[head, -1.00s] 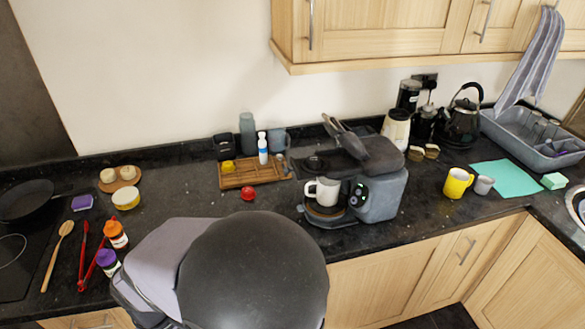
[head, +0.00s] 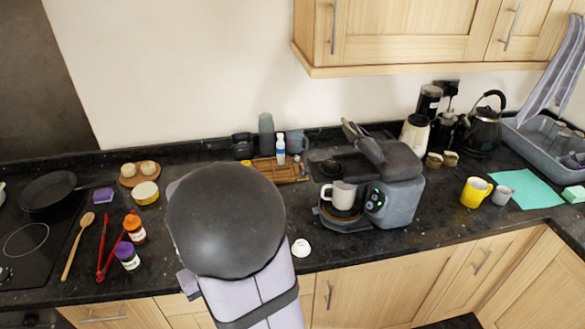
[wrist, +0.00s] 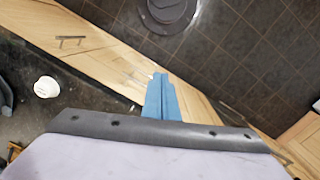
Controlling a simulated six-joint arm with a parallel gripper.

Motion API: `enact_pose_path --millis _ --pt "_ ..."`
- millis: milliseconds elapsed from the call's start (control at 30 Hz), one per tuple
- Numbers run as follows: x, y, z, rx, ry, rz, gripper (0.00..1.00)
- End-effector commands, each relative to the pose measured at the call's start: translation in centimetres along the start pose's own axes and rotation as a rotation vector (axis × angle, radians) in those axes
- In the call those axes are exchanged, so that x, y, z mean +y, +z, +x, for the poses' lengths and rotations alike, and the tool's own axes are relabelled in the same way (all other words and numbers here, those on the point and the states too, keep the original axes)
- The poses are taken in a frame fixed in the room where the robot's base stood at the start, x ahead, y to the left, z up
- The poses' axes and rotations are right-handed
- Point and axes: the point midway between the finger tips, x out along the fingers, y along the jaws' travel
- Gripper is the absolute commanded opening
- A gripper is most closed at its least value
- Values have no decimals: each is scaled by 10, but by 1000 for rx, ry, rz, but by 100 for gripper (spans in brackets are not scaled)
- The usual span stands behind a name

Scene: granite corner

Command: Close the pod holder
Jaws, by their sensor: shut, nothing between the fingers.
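The grey coffee machine (head: 403,203) stands on the dark counter right of centre in the head view. A grey lever-like part (head: 366,146) tilts up to the left from its top. A dark flat part with a round opening (head: 328,166) sticks out to the left; I cannot tell clearly which part is the pod holder. A white mug (head: 340,194) stands on the machine's base under it. My gripper shows in the wrist view as blue fingers (wrist: 160,80), shut and empty, over the counter edge and floor. In the head view my own arm hides it.
A small white round item (head: 301,247) lies near the counter's front edge, also in the wrist view (wrist: 46,87). A wooden rack (head: 278,171) with bottles stands behind. A yellow mug (head: 475,192) and grey cup (head: 503,195) are right of the machine.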

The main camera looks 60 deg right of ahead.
Motion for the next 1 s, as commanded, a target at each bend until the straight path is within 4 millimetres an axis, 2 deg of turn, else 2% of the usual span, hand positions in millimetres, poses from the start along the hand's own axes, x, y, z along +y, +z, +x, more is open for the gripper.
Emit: enact_pose_path --millis 33,167,267,300,400,467,500,600,633,800,1000 --pt "19 -22 -6 20 17 27 0" --pt "71 -75 -26 81 90 62 0" --pt "116 -116 -51 135 174 97 0" --pt "132 -132 -64 159 213 112 0" --pt "165 -167 -102 230 311 152 0" --pt "182 -183 -129 275 368 187 0" --pt "193 -191 -148 307 405 216 0" --pt "217 -200 -190 367 491 311 0" --pt "223 -199 -197 375 511 343 0" --pt "232 -185 -198 365 539 477 0" --pt "231 -184 -198 377 529 535 0"
